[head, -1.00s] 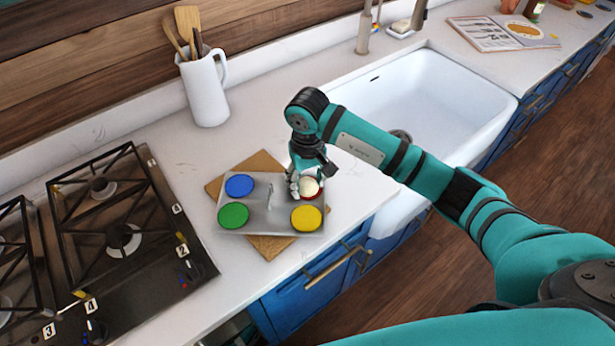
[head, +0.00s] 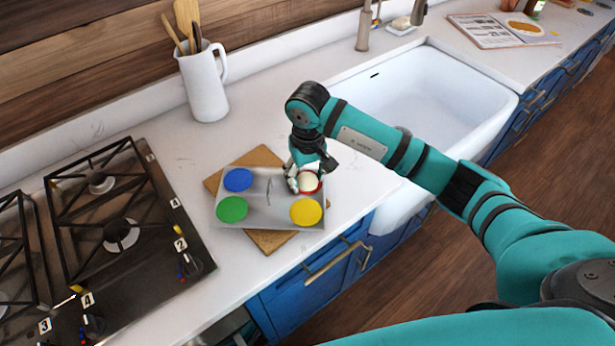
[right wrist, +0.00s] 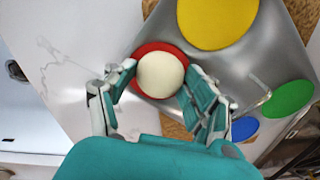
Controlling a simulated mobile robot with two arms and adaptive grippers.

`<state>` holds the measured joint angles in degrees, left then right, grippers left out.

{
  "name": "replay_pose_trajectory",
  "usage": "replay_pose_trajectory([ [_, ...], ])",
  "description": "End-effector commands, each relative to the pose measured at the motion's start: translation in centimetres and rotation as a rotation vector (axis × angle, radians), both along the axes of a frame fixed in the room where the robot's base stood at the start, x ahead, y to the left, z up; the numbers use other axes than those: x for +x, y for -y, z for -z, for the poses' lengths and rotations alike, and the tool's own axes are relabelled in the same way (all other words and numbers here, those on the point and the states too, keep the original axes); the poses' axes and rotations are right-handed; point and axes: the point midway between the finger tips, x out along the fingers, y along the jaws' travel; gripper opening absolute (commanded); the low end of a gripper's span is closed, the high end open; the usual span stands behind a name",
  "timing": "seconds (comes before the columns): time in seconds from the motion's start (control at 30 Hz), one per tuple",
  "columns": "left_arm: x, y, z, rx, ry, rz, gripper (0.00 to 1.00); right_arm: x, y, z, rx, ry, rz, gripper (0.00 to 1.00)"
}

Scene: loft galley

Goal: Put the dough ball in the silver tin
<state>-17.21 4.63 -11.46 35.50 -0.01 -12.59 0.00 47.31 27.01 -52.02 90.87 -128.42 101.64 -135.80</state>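The silver tin (head: 265,208) lies on the counter with blue, green, yellow and red round spots on it. The pale dough ball (head: 309,182) is at the red spot (head: 318,188), at the tin's right back corner. My right gripper (head: 309,175) is low over that corner, its fingers spread on either side of the ball. In the right wrist view the ball (right wrist: 161,73) is between the fingertips, with red around its far side. Whether the fingers touch it is hard to tell. My left gripper is not in view.
A brown board (head: 271,241) lies under the tin. A black gas stove (head: 150,270) is at left, a white jug of utensils (head: 205,88) behind, and a white sink (head: 440,95) at right. The counter's front edge is close to the tin.

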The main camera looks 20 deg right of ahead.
Motion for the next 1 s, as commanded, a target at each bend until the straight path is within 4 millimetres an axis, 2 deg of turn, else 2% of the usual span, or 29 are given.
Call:
replay_pose_trajectory([
  [0.03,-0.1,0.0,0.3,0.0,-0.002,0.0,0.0,-0.9,0.0,1.6,-0.01,-0.032,-0.003,0.64],
  [0.1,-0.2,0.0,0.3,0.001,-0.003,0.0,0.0,-0.9,0.1,1.6,-0.01,-0.032,-0.003,0.72],
  [0.67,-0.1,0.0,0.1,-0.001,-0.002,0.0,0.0,-0.9,0.2,1.4,-0.013,-0.031,-0.004,0.72],
  [0.77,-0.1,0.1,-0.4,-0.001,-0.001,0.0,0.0,-1.0,0.1,1.0,-0.012,-0.032,-0.004,0.72],
  [0.9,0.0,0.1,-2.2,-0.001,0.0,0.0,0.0,-0.9,0.0,-0.5,-0.01,-0.031,-0.004,0.72],
  [0.97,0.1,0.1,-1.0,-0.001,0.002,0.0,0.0,-0.6,0.1,-0.9,-0.011,-0.021,-0.004,0.72],
  [1.0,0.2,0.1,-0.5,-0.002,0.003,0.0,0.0,-0.5,0.1,-1.7,-0.011,-0.017,-0.006,0.72],
])
